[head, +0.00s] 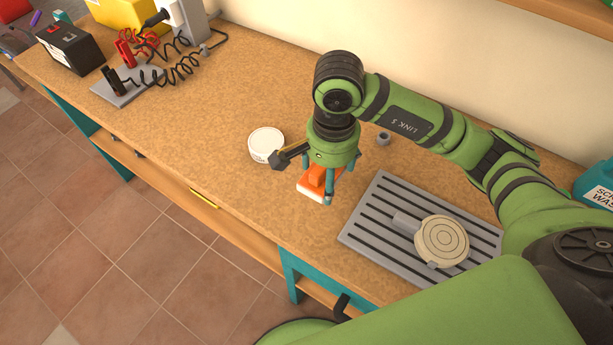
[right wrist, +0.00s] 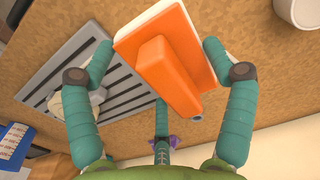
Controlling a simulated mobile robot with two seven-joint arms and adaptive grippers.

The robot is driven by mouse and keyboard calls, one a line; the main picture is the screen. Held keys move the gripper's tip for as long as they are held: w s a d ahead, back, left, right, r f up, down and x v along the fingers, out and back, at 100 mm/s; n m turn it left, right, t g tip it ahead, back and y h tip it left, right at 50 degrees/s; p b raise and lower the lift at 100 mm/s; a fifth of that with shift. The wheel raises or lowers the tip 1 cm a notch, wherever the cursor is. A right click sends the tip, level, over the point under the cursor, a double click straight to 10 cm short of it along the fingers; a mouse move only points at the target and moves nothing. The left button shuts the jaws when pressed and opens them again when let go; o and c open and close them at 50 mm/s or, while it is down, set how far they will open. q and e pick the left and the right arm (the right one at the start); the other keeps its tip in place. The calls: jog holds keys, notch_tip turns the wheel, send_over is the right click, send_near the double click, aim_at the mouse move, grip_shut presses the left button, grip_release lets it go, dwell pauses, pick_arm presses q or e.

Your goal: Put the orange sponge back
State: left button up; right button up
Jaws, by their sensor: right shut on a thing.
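The orange sponge (head: 315,181) has an orange grip block on top and a white underside. It is at the middle of the workbench, under my right gripper (head: 328,188). In the right wrist view the sponge (right wrist: 168,58) sits between the teal fingers of my right gripper (right wrist: 160,50), which is shut on it. In the head view the fingers reach down around the sponge. I cannot tell whether its underside touches the bench or is slightly above it. My left gripper is not in view.
A white round tub (head: 266,143) stands just left of the sponge. A grey slatted tray (head: 375,222) with a beige round disc (head: 441,241) lies to the right. A black battery (head: 72,47) and cables stand far left. The front bench (head: 235,208) is clear.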

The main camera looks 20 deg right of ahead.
aim_at(307, 171)
jog(key=w+a+f, duration=0.1)
jog(key=w+a+f+p, duration=0.1)
jog(key=w+a, duration=0.1)
jog(key=shift+w+f, duration=0.25)
jog(key=shift+f, duration=0.1)
notch_tip(307, 171, down, 4)
jog(key=shift+r+p, duration=0.1)
jog(key=shift+p, duration=0.65)
jog(key=shift+d+f+b, duration=0.1)
jog(key=shift+f+b, duration=0.25)
jog(key=shift+f, duration=0.05)
jog(key=o, duration=0.9)
jog(key=shift+r, duration=0.1)
jog(key=shift+c, duration=0.2)
jog(key=shift+r+p, duration=0.25)
jog(key=shift+p, duration=0.1)
jog(key=shift+w+r, duration=0.1)
jog(key=shift+r, duration=0.2)
notch_tip(307, 171, up, 11)
jog(key=b, duration=0.2)
jog(key=shift+r+b, duration=0.15)
jog(key=shift+b, duration=0.15)
